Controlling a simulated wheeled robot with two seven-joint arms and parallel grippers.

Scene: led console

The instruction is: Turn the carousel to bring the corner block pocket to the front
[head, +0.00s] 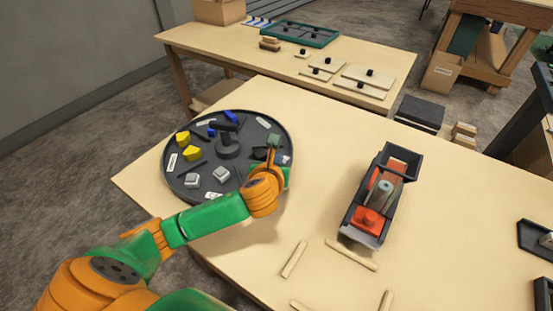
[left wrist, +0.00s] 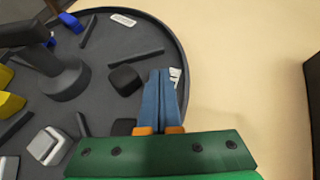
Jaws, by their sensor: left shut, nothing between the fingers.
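The carousel (head: 184,194) is a round dark-grey turntable at the left of the near table, with a black post and handle (head: 228,145) at its middle. Low ribs divide it into pockets with small white labels, too small to read. It holds yellow blocks (head: 192,154), grey blocks (head: 222,173), a blue piece (head: 232,116) and dark blocks (left wrist: 125,79). I cannot tell which pocket is the corner block one. My left gripper (head: 273,146) is shut and empty over the carousel's right side; its fingertips (left wrist: 160,73) show beside a dark block and partly cover a label. My right gripper is out of view.
A dark tray with red and grey parts (head: 372,222) stands right of the carousel. Thin wooden strips (head: 294,259) lie near the front. A second table (head: 190,41) behind holds wooden boards with knobs and a green frame. Bare tabletop lies between carousel and tray.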

